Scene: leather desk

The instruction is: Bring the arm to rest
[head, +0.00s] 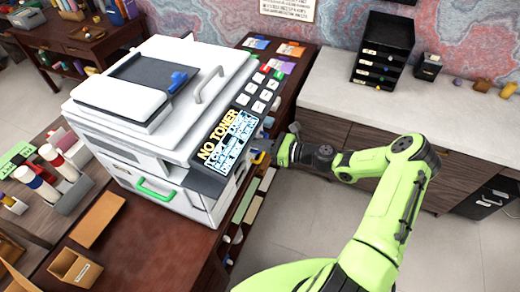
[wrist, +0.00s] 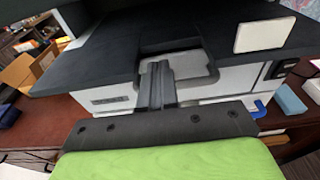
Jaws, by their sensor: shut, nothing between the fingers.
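My arm is lime green with dark joints and reaches in from the lower right of the head view. My gripper (head: 264,152) is at the front right of the white copier (head: 150,180), close to its control panel edge. The panel display (head: 222,140) reads "NO TONER". In the wrist view my gripper (wrist: 156,75) has its two dark fingers together, with nothing seen between them. They point at a grey-framed recess (wrist: 190,60) in the copier's front; whether they touch it I cannot tell.
The copier stands on a brown leather desk (head: 150,240) with cartons and a bottle rack (head: 65,180) at left. A pale counter (head: 440,100) with a black drawer stack (head: 383,48) runs along the back right. Open floor (head: 290,215) lies between them.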

